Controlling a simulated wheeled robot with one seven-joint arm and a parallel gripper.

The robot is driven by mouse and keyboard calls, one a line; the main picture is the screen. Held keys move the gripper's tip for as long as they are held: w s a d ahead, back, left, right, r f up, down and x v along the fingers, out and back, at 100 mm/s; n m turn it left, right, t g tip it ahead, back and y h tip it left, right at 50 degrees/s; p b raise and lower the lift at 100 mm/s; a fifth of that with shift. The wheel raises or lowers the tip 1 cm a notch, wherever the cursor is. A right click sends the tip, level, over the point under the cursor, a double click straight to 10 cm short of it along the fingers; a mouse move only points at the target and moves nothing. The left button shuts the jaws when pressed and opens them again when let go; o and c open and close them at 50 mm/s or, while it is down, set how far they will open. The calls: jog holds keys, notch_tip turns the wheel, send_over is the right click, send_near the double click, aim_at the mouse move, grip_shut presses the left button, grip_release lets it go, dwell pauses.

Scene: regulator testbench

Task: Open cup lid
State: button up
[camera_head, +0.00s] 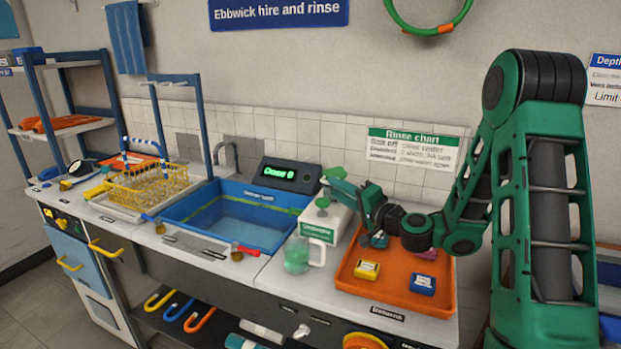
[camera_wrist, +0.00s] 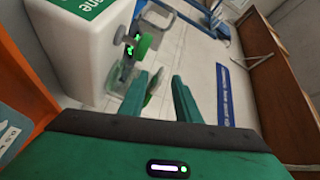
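A clear mug with green contents (camera_head: 297,257) and a handle on its right stands on the counter, right of the blue sink. I cannot tell whether a lid sits on its top. My gripper (camera_head: 337,181) is up over the white dispenser box, behind and above the mug, apart from it. In the wrist view my gripper (camera_wrist: 160,83) shows two green fingers spread apart, with nothing clearly held. A green shape (camera_wrist: 153,86) shows past the gap, partly hidden by the left finger; I cannot tell what it is.
The white dispenser box (camera_head: 325,229) with green knobs stands close behind the mug. An orange tray (camera_head: 407,298) with small yellow and blue packets lies right, under my arm. The blue sink (camera_head: 225,229) and yellow wire basket (camera_head: 148,188) are left.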

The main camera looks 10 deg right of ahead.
jog(key=x, duration=1.1)
jog(key=shift+s+a, duration=0.15)
jog(key=shift+a, duration=0.05)
grip_shut()
